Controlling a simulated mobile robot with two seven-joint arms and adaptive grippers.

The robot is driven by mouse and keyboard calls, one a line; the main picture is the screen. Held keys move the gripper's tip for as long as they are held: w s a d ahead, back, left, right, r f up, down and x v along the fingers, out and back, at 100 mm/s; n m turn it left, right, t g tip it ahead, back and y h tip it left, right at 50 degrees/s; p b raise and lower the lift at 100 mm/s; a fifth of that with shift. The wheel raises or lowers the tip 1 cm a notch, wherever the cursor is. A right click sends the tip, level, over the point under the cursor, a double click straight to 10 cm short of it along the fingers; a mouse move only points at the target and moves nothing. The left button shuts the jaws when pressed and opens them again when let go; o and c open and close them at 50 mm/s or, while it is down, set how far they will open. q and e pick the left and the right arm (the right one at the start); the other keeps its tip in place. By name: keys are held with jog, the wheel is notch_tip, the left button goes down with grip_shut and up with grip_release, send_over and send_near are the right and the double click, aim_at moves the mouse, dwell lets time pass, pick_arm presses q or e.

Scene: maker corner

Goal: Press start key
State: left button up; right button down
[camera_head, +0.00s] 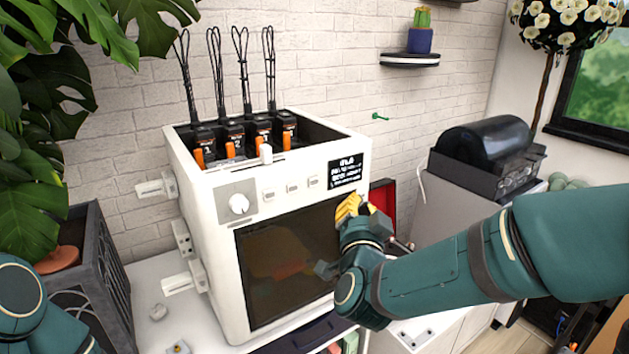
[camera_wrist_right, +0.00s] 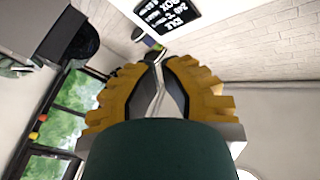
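A white machine (camera_head: 212,250) stands on the white bench, with a round knob (camera_head: 238,204) and a row of three small pale keys (camera_head: 291,188) along the top of its front. I cannot read which is the start key. A black sign with white text (camera_head: 346,171) is at the top right of the front; it also shows in the wrist view (camera_wrist_right: 168,14). My right gripper (camera_head: 347,207) has yellow fingers just below this sign, right of the keys and apart from them. In the wrist view its fingertips (camera_wrist_right: 157,62) nearly meet, with nothing held. My left gripper is out of view.
Several black cables rise from orange-marked black plugs (camera_head: 262,135) in the machine's top. White plugs (camera_head: 183,283) stick out at its left. Open air lies before the keys.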

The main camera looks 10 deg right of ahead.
send_near(328, 178)
jog(key=w+d, duration=0.3)
jog(key=shift+w+a+r+p, duration=0.35)
jog(key=shift+w+r+p, duration=0.1)
jog(key=shift+w, duration=0.3)
jog(key=shift+w, duration=0.15)
dwell(1.2)
jog(key=shift+w+a+b, duration=0.2)
jog(key=shift+w+b, duration=0.1)
jog(key=shift+w+a, duration=0.1)
jog(key=shift+w, duration=0.2)
dwell(0.8)
jog(key=shift+s, duration=0.1)
jog(key=shift+s+d+b, duration=0.3)
jog(key=shift+s+b, duration=0.2)
jog(key=shift+s, duration=0.15)
